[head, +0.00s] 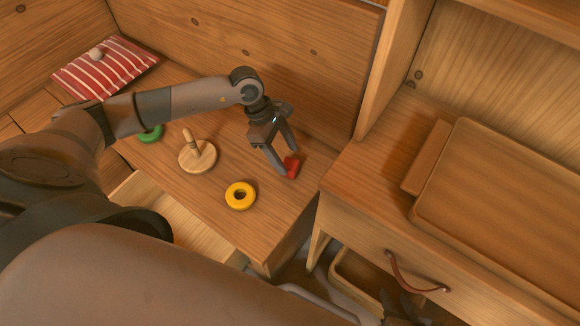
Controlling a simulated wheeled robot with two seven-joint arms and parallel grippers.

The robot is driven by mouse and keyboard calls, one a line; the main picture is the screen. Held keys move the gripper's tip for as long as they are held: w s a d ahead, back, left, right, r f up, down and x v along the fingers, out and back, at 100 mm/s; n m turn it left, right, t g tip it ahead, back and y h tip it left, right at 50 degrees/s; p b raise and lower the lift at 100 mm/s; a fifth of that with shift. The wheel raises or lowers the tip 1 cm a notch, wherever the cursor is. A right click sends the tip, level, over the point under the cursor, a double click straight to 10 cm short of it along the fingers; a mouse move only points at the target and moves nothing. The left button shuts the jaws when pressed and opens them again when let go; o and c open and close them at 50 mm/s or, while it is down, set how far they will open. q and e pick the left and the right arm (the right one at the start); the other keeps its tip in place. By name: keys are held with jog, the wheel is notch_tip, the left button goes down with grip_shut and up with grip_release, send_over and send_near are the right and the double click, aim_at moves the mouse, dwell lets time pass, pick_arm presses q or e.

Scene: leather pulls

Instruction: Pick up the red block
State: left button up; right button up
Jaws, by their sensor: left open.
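The small red block (292,169) lies on the wooden table top (225,168) near its right end. My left gripper (288,163) reaches down over the block with its fingers spread. One fingertip is at the block's left side and the other is at its far side, so the block appears to be between them. Whether the fingers touch it cannot be told. Part of the block is hidden by the fingers. My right gripper (402,308) shows only partly at the bottom edge, dark and cut off, below the leather pull.
A yellow ring (240,196), a wooden peg stand (197,156) and a green ring (151,134) are on the table. A striped cloth (105,68) lies at the back left. A cabinet with a leather pull (415,278) and a wooden board (505,205) stands right.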

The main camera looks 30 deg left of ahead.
aim_at(290, 164)
pick_arm(q)
jog(key=shift+a+x, duration=0.2)
jog(key=shift+x, duration=2.15)
jog(key=shift+c, duration=0.4)
jog(key=c, duration=1.1)
